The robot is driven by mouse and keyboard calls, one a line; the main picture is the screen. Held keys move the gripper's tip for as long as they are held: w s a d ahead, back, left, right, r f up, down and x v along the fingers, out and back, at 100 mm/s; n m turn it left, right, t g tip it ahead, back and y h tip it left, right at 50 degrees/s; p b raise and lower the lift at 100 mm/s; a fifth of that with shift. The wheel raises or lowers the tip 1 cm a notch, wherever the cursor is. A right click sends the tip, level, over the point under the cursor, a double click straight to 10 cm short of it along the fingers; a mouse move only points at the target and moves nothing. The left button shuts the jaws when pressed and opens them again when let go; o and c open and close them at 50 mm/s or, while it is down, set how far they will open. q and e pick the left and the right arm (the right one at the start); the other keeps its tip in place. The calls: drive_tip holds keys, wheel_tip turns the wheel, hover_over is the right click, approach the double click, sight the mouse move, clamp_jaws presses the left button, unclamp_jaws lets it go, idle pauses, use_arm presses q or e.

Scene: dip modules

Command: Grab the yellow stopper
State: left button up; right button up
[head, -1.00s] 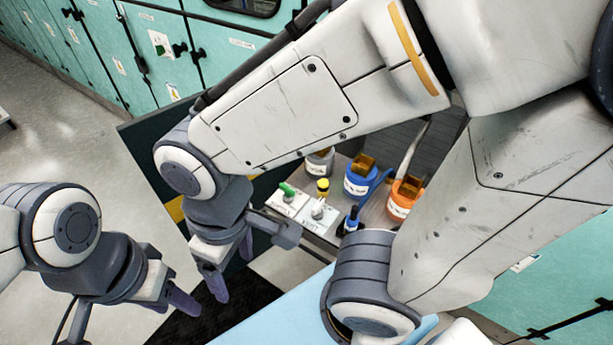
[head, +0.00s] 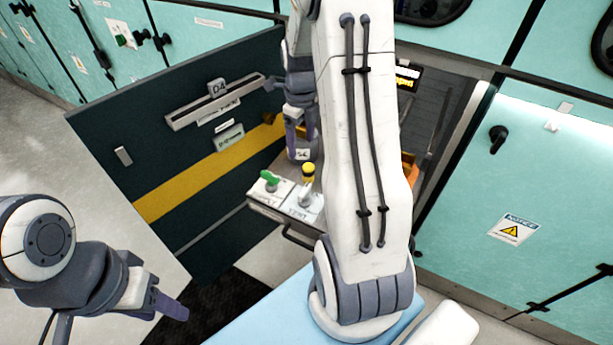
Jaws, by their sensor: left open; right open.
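The yellow stopper (head: 308,169) stands upright at the back of the small bench, behind the white blocks, just left of my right arm. My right gripper (head: 301,142) is open, fingers pointing down, just above and behind the yellow stopper in the picture. Nothing shows between its fingers except a white label behind them. I cannot tell whether it touches anything. My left gripper (head: 165,300) is open and empty at the lower left, away from the bench.
A green stopper (head: 269,178) and a grey-white stopper (head: 305,195) sit on white blocks in front. An orange container (head: 408,165) shows partly right of my arm, which hides the bench's middle. A dark open door (head: 190,130) with a yellow stripe stands left.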

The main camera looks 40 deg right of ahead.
sight(308, 166)
drive_tip(key=shift+s+d+f+m, duration=0.15)
drive_tip(key=shift+d+f+m, duration=0.65)
drive_tip(key=shift+d+f, duration=0.15)
wheel_tip(308, 166, down, 4)
drive_tip(key=shift+r, duration=0.2)
drive_tip(key=shift+w+d+f, duration=0.1)
drive_tip(key=shift+w+f, duration=0.05)
drive_tip(key=shift+f, duration=1.3)
drive_tip(key=shift+w+d+f, duration=0.1)
drive_tip(key=shift+f, duration=1.3)
clamp_jaws()
